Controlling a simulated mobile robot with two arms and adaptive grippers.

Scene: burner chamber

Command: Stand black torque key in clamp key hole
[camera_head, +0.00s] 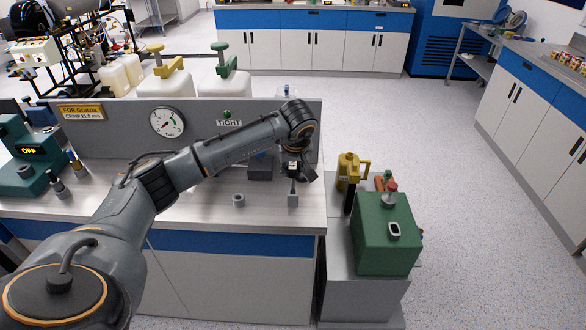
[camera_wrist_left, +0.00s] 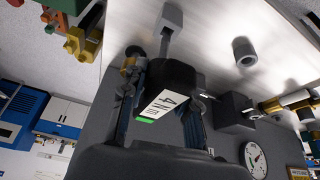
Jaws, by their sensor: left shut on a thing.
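My left gripper (camera_head: 293,172) is above the right part of the bench and shut on the black torque key. In the left wrist view the key's black body (camera_wrist_left: 175,80) sits between the fingers, with a white label and a green strip. Its grey shaft (camera_wrist_left: 166,45) points away from the gripper to a small grey block (camera_wrist_left: 172,18) on the bench. The block also shows in the head view (camera_head: 293,200), below the gripper. I cannot tell how deep the shaft sits in it. My right gripper is not in view.
A grey hollow cylinder (camera_head: 239,200) stands on the bench left of the block.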

